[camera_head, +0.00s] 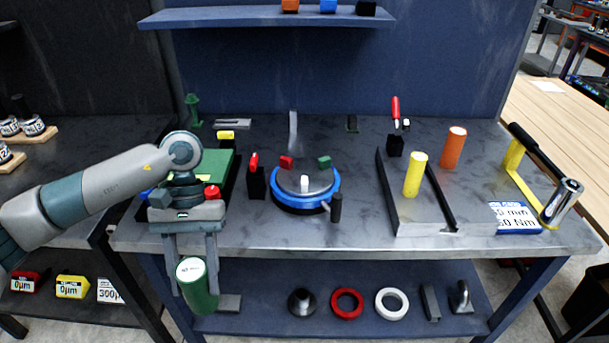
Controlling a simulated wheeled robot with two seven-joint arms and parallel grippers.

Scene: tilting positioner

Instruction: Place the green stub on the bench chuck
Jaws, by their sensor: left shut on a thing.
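The green stub (199,296) is a green cylinder with a white, marked end face. My left gripper (196,283) is shut on it, with one finger on each side. It holds the stub in front of the bench's front edge, in view over the lower shelf. The bench chuck (305,203) is a round grey plate with a blue ring, at the middle of the bench. Red, green and white jaws stand around its plate, and its middle looks empty. The stub is to the left of the chuck and nearer to me. My right gripper is not in view.
A dark handle (336,208) stands at the chuck's front right, and a red-topped black block (256,178) at its left. A grey rail tray (426,228) with a yellow cylinder (415,175) stands to the right. An orange cylinder (453,147) stands beyond. The bench front is mostly clear.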

